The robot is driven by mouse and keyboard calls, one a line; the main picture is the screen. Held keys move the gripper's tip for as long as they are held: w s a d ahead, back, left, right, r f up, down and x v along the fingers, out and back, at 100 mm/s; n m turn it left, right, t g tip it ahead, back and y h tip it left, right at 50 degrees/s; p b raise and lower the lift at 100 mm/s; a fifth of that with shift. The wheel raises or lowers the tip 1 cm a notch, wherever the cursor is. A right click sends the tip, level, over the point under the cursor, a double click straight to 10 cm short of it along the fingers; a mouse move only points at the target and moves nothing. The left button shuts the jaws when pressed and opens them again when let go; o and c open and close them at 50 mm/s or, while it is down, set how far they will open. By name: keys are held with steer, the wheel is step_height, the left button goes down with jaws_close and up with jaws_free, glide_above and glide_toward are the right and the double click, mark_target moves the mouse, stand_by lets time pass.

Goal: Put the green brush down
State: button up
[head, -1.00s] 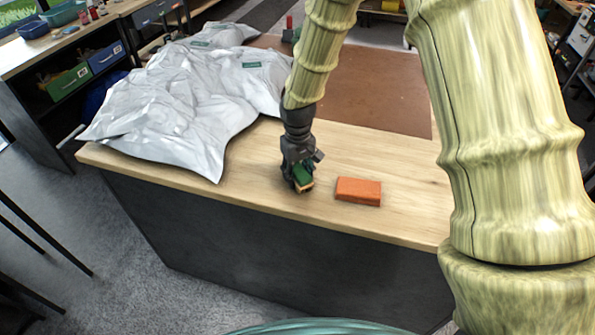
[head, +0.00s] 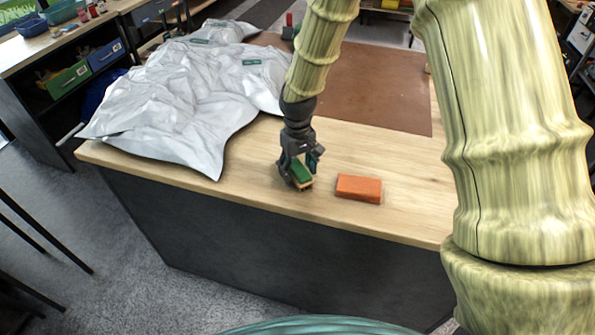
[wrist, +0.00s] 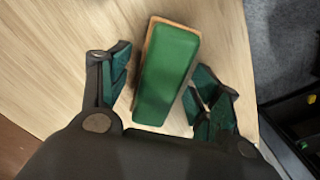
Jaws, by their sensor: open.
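The green brush (head: 301,173) has a green back and a tan lower edge. It sits on the light wood table top near the front edge, left of an orange block. In the wrist view the brush (wrist: 168,75) lies between my two fingers, with its far end beyond the fingertips. My gripper (head: 299,170) is low over the brush, pointing down. In the wrist view my gripper (wrist: 160,88) is open, with a gap showing on each side of the brush. The brush's underside is hidden.
The orange block (head: 358,188) lies just right of the brush. A crumpled silvery-white sheet (head: 180,105) covers the table's left side. A brown mat (head: 375,95) lies behind. Bare wood (head: 405,185) is free to the right of the block.

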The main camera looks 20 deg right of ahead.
mark_target(298, 166)
step_height(298, 166, up, 11)
steer(key=b, duration=0.2)
steer(key=shift+b, duration=0.35)
steer(key=shift+r, duration=0.1)
stand_by(0.4)
